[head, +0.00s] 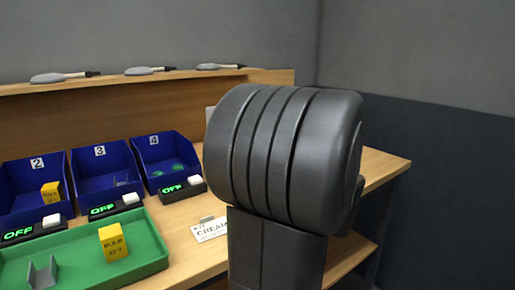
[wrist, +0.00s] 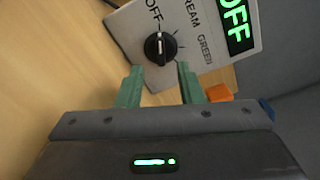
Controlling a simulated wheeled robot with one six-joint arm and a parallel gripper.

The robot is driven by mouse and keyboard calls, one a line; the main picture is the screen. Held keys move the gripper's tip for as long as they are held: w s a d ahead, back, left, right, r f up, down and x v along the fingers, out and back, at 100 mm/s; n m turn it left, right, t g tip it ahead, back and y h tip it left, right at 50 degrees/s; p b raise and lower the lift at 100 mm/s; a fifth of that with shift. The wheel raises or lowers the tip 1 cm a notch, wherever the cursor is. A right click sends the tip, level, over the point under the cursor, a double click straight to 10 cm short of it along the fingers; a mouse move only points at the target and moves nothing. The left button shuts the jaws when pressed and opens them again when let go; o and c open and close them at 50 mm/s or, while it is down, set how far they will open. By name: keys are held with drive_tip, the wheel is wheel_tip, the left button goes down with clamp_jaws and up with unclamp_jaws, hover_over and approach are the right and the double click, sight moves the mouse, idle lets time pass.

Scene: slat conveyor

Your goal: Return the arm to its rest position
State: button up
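My gripper (wrist: 160,76) shows in the wrist view with its two green fingers apart and nothing between them. Just beyond the fingertips is a black rotary knob (wrist: 160,48) on a light control panel (wrist: 190,32) marked OFF, CREAM and GREEN. The fingertips look apart from the knob, though the exact gap is hard to tell. In the head view my dark arm fills the middle right and hides my gripper and most of the panel.
Blue bins (head: 104,177) numbered 2, 3 and 4 stand on the wooden table (head: 385,165), each with an OFF display and white button. A green tray (head: 150,255) holds a yellow block (head: 114,242) and a grey holder (head: 42,272). Grey tools (head: 150,70) lie on the shelf.

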drive_tip(key=x, duration=0.7)
drive_tip(key=shift+w+a, duration=0.25)
drive_tip(key=shift+w+a+r+p, duration=0.1)
drive_tip(key=shift+w+r+p, duration=0.15)
drive_tip(key=shift+p, duration=0.3)
drive_tip(key=shift+s+m+p, duration=0.1)
drive_tip(key=shift+m+p, duration=0.5)
drive_tip(key=shift+p, duration=0.2)
drive_tip(key=m+p, duration=0.3)
drive_tip(key=p, duration=0.3)
drive_tip(key=shift+r+p, duration=0.2)
drive_tip(key=shift+p, duration=0.15)
drive_tip(key=m+p, duration=0.1)
drive_tip(key=p, duration=0.1)
drive_tip(key=m+p, duration=0.2)
drive_tip(key=p, duration=0.1)
drive_tip(key=m+p, duration=0.1)
drive_tip(key=p, duration=0.2)
drive_tip(key=shift+d+r+m, duration=0.1)
drive_tip(key=shift+d+m, duration=0.2)
drive_tip(key=shift+m, duration=0.1)
drive_tip(key=shift+d+f, duration=0.25)
drive_tip(key=shift+b+v, duration=0.3)
drive_tip(key=shift+v, duration=1.25)
drive_tip(key=shift+s, duration=0.1)
drive_tip(key=shift+r, duration=0.1)
